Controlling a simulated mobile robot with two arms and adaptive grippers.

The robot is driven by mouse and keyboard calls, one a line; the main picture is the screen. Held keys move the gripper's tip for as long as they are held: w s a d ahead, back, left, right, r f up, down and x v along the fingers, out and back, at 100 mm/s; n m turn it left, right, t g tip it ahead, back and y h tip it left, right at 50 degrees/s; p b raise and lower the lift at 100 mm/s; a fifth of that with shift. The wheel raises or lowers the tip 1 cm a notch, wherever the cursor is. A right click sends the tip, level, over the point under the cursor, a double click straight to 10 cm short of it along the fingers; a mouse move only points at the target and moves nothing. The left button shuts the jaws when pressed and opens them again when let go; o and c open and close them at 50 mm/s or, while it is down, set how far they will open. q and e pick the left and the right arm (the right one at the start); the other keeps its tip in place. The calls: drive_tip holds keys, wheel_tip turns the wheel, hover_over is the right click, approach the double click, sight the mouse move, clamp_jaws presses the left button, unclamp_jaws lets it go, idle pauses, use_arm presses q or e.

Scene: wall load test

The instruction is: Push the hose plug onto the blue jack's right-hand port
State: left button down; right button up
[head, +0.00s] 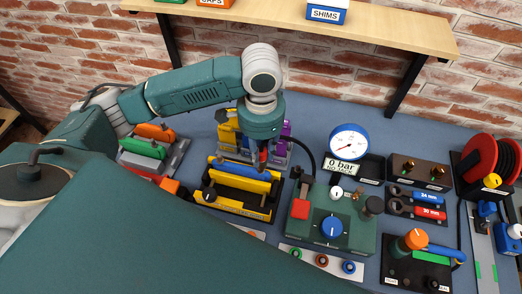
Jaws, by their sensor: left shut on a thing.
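The blue jack (243,171) lies as a blue cylinder across the yellow frame (240,184) in the middle of the bench. My left gripper (263,160) points down at the right-hand end of the blue jack and is shut on the hose plug, which is mostly hidden by the fingers. A small red part shows at the fingertips. The black hose (307,149) arches from the gripper down to the green pump (315,207). The right-hand port is hidden by the gripper, so I cannot tell if the plug touches it. My right gripper is not in view.
Yellow and purple jacks (284,144) stand behind; orange and green ones (145,147) are at left. A gauge (348,142) with a "0 bar" display (342,167) stands right of the hose. A shelf (350,28) hangs above. Wrenches (428,212) and a red reel (481,159) are at right.

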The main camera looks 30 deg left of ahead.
use_arm(q)
drive_tip(key=shift+f, duration=0.2)
drive_tip(key=shift+f, duration=1.05)
drive_tip(key=c, duration=1)
unclamp_jaws()
drive_tip(key=shift+r, duration=0.1)
wheel_tip(320, 180, up, 6)
drive_tip(key=p, duration=0.6)
drive_tip(key=shift+f+p, duration=0.25)
drive_tip(key=shift+p, duration=0.05)
drive_tip(key=shift+r, duration=1.2)
